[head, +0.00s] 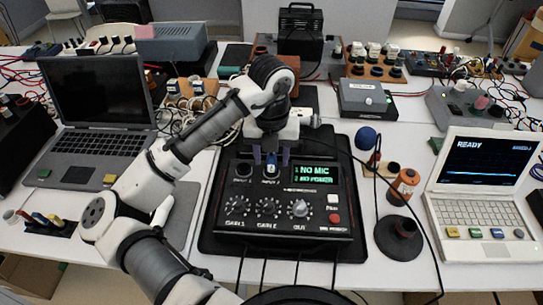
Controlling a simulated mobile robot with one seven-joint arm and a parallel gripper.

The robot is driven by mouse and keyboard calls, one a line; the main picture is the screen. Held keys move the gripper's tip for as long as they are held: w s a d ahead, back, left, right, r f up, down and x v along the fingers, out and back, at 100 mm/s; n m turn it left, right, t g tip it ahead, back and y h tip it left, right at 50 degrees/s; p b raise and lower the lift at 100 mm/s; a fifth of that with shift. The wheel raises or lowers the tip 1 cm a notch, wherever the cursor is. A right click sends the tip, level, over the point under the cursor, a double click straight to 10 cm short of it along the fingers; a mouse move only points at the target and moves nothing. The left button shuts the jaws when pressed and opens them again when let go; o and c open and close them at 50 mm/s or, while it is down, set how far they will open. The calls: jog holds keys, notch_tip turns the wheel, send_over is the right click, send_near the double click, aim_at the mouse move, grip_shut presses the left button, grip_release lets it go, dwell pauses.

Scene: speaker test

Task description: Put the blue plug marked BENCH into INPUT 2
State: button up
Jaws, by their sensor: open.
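The black amplifier box (225,215) stands mid-table, with its INPUT 1 socket (243,171) dark and empty-looking. A small blue plug (271,159) shows at INPUT 2, upright in line with that socket. Its lower end meets the socket area, but I cannot tell how deep it sits. Its marking is too small to read. My gripper (271,156) is open over INPUT 2, with one purplish finger on each side of the blue plug. The fingers seem apart from it. The box's display (314,174) reads "1 NO MIC" and "2 NO POWER".
A laptop (95,110) stands left and a white laptop reading READY (485,170) right. Cables cross the right side and front edge.

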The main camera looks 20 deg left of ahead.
notch_tip(320, 180, up, 13)
dwell(0.3)
